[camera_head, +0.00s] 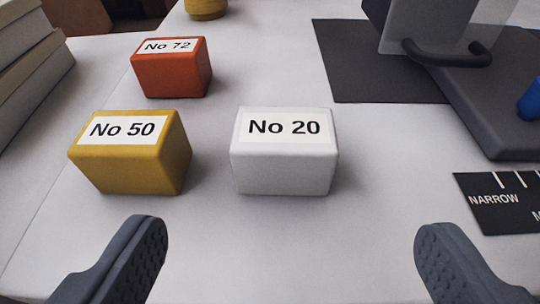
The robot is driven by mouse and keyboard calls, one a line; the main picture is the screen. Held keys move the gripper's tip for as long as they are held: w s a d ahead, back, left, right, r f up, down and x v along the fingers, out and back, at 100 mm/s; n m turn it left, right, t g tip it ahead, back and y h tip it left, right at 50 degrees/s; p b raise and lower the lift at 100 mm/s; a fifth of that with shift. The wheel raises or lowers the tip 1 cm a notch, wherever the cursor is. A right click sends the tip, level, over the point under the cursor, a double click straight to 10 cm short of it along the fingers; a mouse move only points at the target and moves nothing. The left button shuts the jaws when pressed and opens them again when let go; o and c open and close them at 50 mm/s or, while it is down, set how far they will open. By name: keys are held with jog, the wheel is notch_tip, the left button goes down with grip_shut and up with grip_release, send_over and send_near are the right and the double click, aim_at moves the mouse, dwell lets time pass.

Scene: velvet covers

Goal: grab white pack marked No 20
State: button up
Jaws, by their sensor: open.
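The white pack marked No 20 (284,168) stands on the white table near the middle of the view. Its label faces up and toward me. My gripper (292,258) is open and empty, with one dark finger at the lower left and one at the lower right. The pack lies beyond the fingertips, between their lines, and is not touched. Nothing hides it.
A yellow pack marked No 50 (135,170) stands close to the left, with an orange pack marked No 72 (172,76) behind it. A dark mat (345,75) and a grey machine base (490,100) are at the right. A black card (500,215) reads NARROW.

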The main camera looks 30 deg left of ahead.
aim_at(283, 126)
jog(key=shift+w+a+f+p, duration=0.15)
jog(key=shift+w+a+p, duration=0.25)
jog(key=shift+p, duration=1.15)
jog(key=shift+w+f, duration=0.2)
jog(key=shift+w, duration=0.2)
jog(key=x, duration=0.4)
jog(key=shift+w+a+f+b, duration=0.2)
jog(key=shift+w+b, duration=0.05)
jog(key=shift+b, duration=0.15)
jog(key=shift+a+r+b+x, duration=0.1)
jog(key=shift+b+x, duration=0.25)
jog(key=shift+x, duration=1.15)
jog(key=shift+a+r+b+x, duration=0.15)
jog(key=shift+b+x, duration=0.2)
jog(key=shift+x, duration=1.1)
jog(key=shift+c, duration=0.3)
jog(key=c, duration=1)
